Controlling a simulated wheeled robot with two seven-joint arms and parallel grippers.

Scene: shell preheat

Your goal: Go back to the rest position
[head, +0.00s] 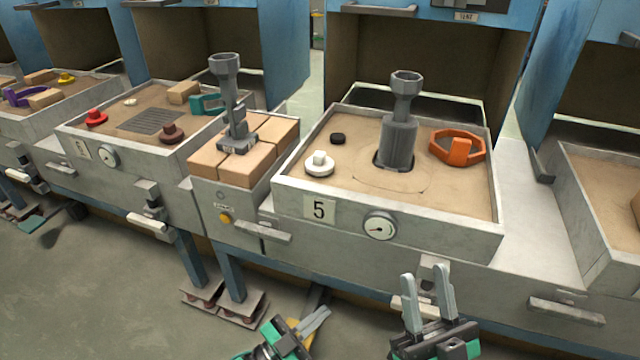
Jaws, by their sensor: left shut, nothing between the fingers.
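My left gripper (322,315) is low in the head view, in front of the bench. Its fingers are together and hold nothing. My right gripper (425,274) is to its right, with its fingers pointing up and spread apart, and nothing between them. It is in front of the bench, below the gauge (380,227) of station 5. Both grippers are apart from the things on the bench. Most of both arms is outside the view.
The station 5 sand tray (290,190) holds a grey post tool (398,140), an orange ring (458,148), a white knob (319,164) and a black puck (338,138). Another grey tool (228,95) stands on tan blocks (205,160). Handles (262,231) jut from the bench front.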

